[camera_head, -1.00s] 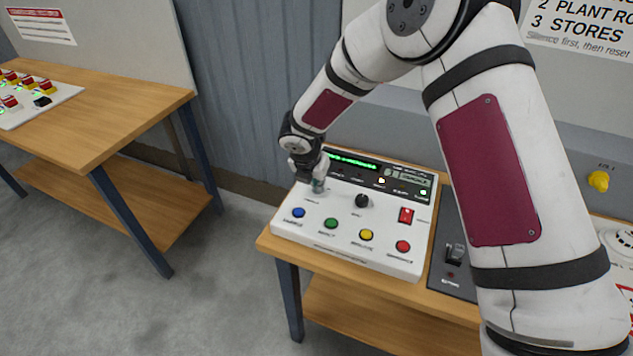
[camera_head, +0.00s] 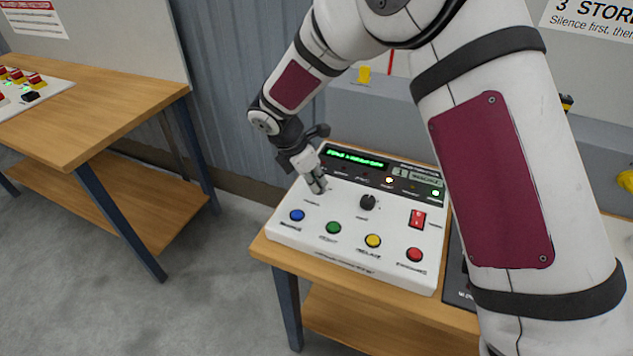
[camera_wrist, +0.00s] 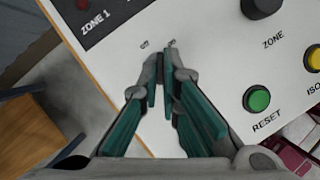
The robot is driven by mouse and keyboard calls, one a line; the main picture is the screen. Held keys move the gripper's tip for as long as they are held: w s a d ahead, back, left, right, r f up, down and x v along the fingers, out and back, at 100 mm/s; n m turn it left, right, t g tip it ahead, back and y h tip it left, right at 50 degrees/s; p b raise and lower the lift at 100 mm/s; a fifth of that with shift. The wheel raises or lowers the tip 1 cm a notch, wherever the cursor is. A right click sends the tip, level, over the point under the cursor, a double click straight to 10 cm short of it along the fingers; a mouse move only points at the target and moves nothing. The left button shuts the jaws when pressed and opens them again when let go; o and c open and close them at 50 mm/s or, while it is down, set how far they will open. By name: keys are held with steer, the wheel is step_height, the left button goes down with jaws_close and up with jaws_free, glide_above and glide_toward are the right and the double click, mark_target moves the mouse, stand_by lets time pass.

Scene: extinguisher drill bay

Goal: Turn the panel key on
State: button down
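The white control panel (camera_head: 290,232) stands on a wooden table, with its left part under my gripper (camera_head: 318,186). In the wrist view my gripper (camera_wrist: 165,68) has its teal-padded fingers drawn together at the tips, just below the small OFF and ON labels. The fingertips are around the panel key's spot and a narrow grey part shows between them. The key itself is mostly hidden by the fingers, so its exact angle cannot be read.
A black zone knob (camera_head: 367,202) lies just right of my gripper. Blue (camera_head: 297,215), green (camera_head: 333,228), yellow (camera_head: 373,241) and red (camera_head: 414,255) buttons line the panel's front. A red rocker switch (camera_head: 417,219) is farther right. Another table (camera_head: 100,115) stands left.

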steer(key=m+b, duration=0.1)
steer(key=m+g+b, duration=0.1)
steer(key=m, duration=0.1)
steer(key=m+b, duration=0.1)
steer(key=m, duration=0.1)
steer(key=shift+w+a+g+h, duration=0.1)
steer(key=shift+w+g+h, duration=0.15)
steer(key=shift+g+h, duration=0.15)
stand_by(0.3)
steer(key=c, duration=1.8)
jaws_free()
steer(key=v, duration=1.2)
